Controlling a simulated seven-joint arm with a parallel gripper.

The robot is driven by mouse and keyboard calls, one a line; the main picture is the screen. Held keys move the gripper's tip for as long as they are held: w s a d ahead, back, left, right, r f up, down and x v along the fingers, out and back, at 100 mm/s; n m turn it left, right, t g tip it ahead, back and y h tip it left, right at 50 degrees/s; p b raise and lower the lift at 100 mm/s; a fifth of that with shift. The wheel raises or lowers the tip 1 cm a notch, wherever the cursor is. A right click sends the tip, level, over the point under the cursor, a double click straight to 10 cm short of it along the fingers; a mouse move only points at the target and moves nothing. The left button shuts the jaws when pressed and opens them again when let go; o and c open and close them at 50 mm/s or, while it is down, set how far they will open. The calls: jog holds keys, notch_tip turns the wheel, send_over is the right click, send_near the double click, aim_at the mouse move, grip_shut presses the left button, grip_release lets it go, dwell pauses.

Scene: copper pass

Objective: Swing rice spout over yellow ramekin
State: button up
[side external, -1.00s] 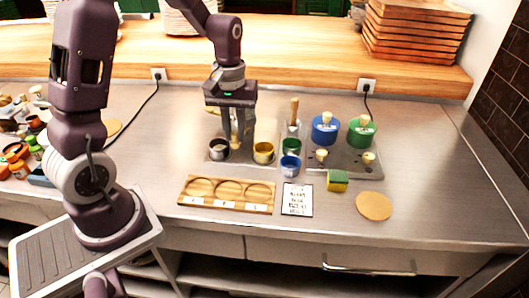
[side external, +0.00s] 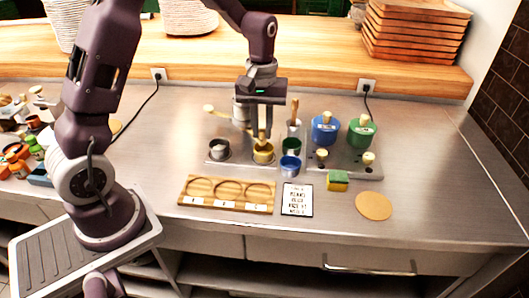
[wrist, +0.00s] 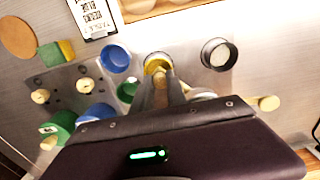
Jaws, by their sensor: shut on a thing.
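My gripper (side external: 262,128) points down and is shut on the tan rice spout (wrist: 160,88). The spout's tip appears above the yellow ramekin (side external: 263,157), overlapping its rim in both views. The ramekin stands upright and also shows in the wrist view (wrist: 157,60). My fingers hide part of the spout. Behind the gripper, a pale dispenser body (side external: 240,115) is partly hidden, with a wooden knob (side external: 208,108) sticking out to the left.
A dark-rimmed metal ramekin (side external: 219,151) stands left of the yellow one. A blue cup (side external: 290,165) and a green cup (wrist: 128,92) stand close on the other side. Blue (side external: 324,130) and green (side external: 361,132) dispensers are to the right. A wooden three-ring board (side external: 226,205) lies in front.

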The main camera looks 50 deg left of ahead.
jog(key=o, duration=0.7)
jog(key=shift+o, duration=0.2)
jog(key=shift+r, duration=3)
